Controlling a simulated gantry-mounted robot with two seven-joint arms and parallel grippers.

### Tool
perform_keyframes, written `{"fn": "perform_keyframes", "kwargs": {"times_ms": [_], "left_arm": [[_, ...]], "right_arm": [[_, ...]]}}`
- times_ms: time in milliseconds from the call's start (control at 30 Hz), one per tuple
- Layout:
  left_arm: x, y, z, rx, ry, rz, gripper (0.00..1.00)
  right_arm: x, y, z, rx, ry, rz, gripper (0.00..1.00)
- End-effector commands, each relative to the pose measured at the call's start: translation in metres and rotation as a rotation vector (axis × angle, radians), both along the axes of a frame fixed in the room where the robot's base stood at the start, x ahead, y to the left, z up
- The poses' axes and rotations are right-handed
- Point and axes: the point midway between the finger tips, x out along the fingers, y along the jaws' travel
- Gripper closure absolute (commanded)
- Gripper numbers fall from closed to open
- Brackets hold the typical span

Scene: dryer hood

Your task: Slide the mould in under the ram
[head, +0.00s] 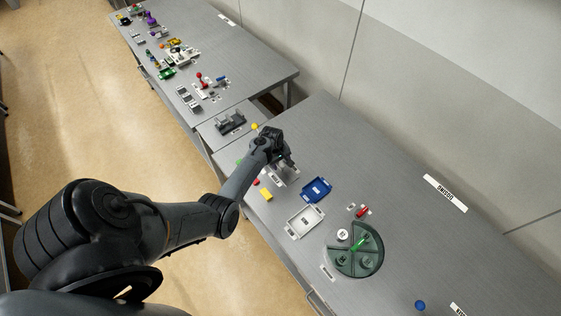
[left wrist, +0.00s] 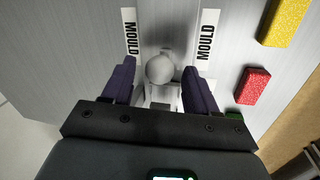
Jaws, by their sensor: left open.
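My left gripper (head: 285,168) points down over the near part of the bench. In the left wrist view its two dark fingers (left wrist: 160,80) are open, one on each side of a pale grey round knob (left wrist: 160,68) on a pale grey body. I take this to be the mould or its handle; the fingers show a gap to the knob. In the head view my wrist hides most of this spot. I cannot make out the ram.
A red block (left wrist: 253,86) and a yellow block (left wrist: 285,20) lie right of the strips. In the head view, a blue tray (head: 316,190), a white tray (head: 305,221) and a green round divided tray (head: 345,262) stand nearby.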

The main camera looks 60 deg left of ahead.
Motion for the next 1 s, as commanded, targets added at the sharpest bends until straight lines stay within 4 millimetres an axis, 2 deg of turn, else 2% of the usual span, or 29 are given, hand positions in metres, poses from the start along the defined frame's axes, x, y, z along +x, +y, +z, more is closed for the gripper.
{"fn": "perform_keyframes", "kwargs": {"times_ms": [267, 700, 1000], "left_arm": [[-0.002, 0.000, 0.016, 0.000, -0.002, 0.000, 0.42], [-0.016, 0.001, 0.084, 0.001, -0.002, 0.001, 0.42], [-0.020, 0.002, 0.105, 0.000, 0.000, 0.000, 0.42]], "right_arm": [[0.000, -0.002, 0.004, -0.007, 0.000, 0.004, 0.45], [0.000, -0.001, 0.011, -0.005, 0.000, 0.004, 0.45], [0.000, 0.000, 0.011, 0.001, 0.000, -0.001, 0.45]]}}
